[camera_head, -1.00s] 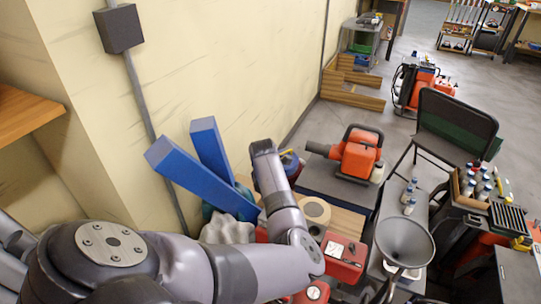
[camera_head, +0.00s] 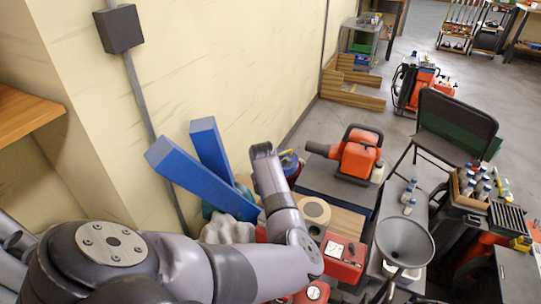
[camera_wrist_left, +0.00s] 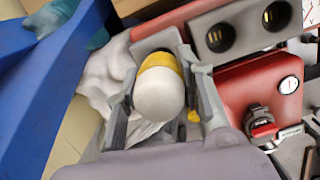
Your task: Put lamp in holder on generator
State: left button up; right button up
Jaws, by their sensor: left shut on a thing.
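In the left wrist view my left gripper (camera_wrist_left: 160,64) is shut on the lamp, a rounded white piece with a yellow band (camera_wrist_left: 158,95). The lamp is between the two grey fingers, its white end towards the camera. Its far end is hidden. Beyond it is the red generator (camera_wrist_left: 238,80), with a gauge, a red-and-black knob and a grey panel with two round sockets. A grey part of the generator lies just past the fingertips; I cannot tell whether the lamp touches it. The generator also shows in the head view (camera_head: 345,262), partly behind my left arm. My right gripper is not in view.
Blue beams (camera_head: 200,178) lean by the wall, left of the generator. A pale cloth (camera_wrist_left: 100,78) lies beside it. An orange machine (camera_head: 358,155) stands on a grey surface behind. A grey funnel (camera_head: 404,243) and a black chair (camera_head: 455,120) are to the right.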

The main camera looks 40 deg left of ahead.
pick_arm(q)
jog(key=shift+f+b, duration=0.9)
jog(key=shift+f, duration=0.9)
jog(key=o, duration=1.3)
jog(key=shift+c, duration=0.2)
jog(key=shift+r, duration=0.1)
jog(key=r, duration=0.4)
jog(key=s+r, duration=0.1)
jog(key=r, duration=0.6)
jog(key=shift+s+d+r, duration=0.1)
jog(key=shift+s+r, duration=0.3)
